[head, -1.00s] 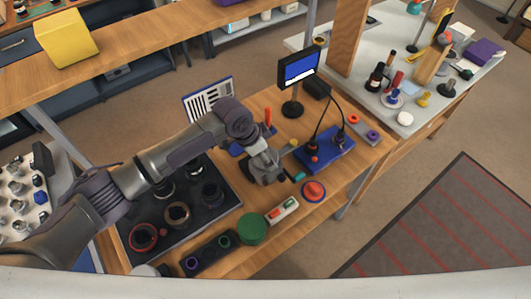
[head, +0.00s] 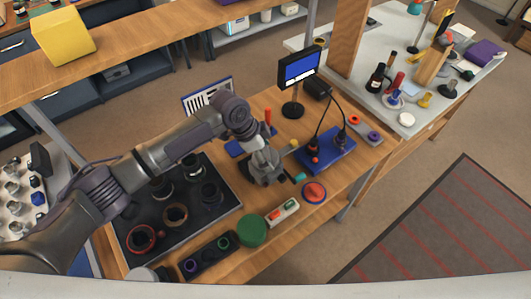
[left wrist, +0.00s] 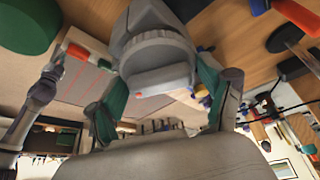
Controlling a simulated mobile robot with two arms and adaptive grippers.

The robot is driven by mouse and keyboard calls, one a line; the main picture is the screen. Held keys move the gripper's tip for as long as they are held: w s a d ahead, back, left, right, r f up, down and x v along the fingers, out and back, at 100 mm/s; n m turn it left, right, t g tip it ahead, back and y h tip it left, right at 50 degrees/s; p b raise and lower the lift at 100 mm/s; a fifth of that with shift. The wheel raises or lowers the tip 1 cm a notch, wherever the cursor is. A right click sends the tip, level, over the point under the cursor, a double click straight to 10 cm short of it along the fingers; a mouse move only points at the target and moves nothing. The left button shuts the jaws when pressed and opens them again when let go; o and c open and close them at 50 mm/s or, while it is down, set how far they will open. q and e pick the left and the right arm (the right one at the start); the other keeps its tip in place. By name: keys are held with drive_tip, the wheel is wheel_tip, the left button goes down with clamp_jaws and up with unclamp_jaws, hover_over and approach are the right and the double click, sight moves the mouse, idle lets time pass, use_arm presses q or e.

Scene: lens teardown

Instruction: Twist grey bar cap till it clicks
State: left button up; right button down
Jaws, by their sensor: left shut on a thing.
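The grey bar cap (left wrist: 157,62) fills the upper middle of the left wrist view. It is a round ribbed grey body with a raised straight bar across it. My left gripper (left wrist: 160,82) has its green-padded fingers on either side of the cap and is shut on it. In the head view my left gripper (head: 266,168) reaches down to the wooden bench, between the black tray and the blue box. It hides most of the cap there, so I cannot tell how far the cap is turned. My right gripper is not in view.
A black tray (head: 232,203) with several lens rings lies left of the gripper. A green cylinder (head: 252,230), a red round button (head: 314,191) and a blue box with cables (head: 335,155) are nearby. A small screen (head: 299,69) stands behind.

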use_arm(q)
drive_tip(key=shift+f+m+b, duration=0.1)
drive_tip(key=shift+m+b, duration=0.2)
drive_tip(key=shift+b, duration=0.05)
drive_tip(key=shift+m+g+b, duration=0.4)
drive_tip(key=shift+m, duration=0.6)
